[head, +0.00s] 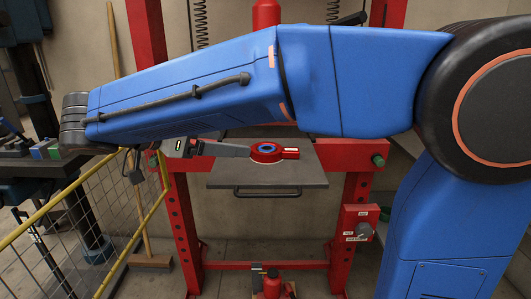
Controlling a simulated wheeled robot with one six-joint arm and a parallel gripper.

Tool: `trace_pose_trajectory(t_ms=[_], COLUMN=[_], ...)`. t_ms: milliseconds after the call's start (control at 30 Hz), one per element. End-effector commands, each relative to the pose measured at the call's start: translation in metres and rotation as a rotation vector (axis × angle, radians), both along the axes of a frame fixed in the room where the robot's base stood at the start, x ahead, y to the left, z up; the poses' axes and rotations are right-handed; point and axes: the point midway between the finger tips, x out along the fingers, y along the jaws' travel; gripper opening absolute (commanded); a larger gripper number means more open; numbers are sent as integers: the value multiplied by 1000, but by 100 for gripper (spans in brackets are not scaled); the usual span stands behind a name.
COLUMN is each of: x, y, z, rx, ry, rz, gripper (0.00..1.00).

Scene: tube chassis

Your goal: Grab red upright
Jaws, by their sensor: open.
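The red press frame has two red uprights. The left upright (181,235) shows above and below my blue arm, which hides its middle. The right upright (345,225) is also partly hidden by my arm. My gripper (225,150) is a grey tool below the arm's far end, in front of the upper part of the left upright in the picture. Its visible grey finger points right, towards the press plate. It is open, and I see nothing held. The second finger is not clearly visible, and I cannot tell whether the gripper touches the upright.
A red round part with a blue ring (267,150) lies on the grey plate (290,177) between the uprights. A red control box (361,224) is on the right upright. A yellow rail with mesh (75,209) stands at left, near a broom (150,262). A red jack (271,286) is low in front.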

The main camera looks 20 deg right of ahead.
Motion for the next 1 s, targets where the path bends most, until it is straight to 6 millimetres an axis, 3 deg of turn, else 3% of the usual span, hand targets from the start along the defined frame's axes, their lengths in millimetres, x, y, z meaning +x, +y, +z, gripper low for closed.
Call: trace_pose_trajectory(t_ms=[400,767,1000], x=[25,36,51], y=[-62,-82,-105], z=[-28,-37,-51], rx=[0,-1,-1], ry=[1,0,1], rz=[-3,-2,-4], gripper=[88,88,88])
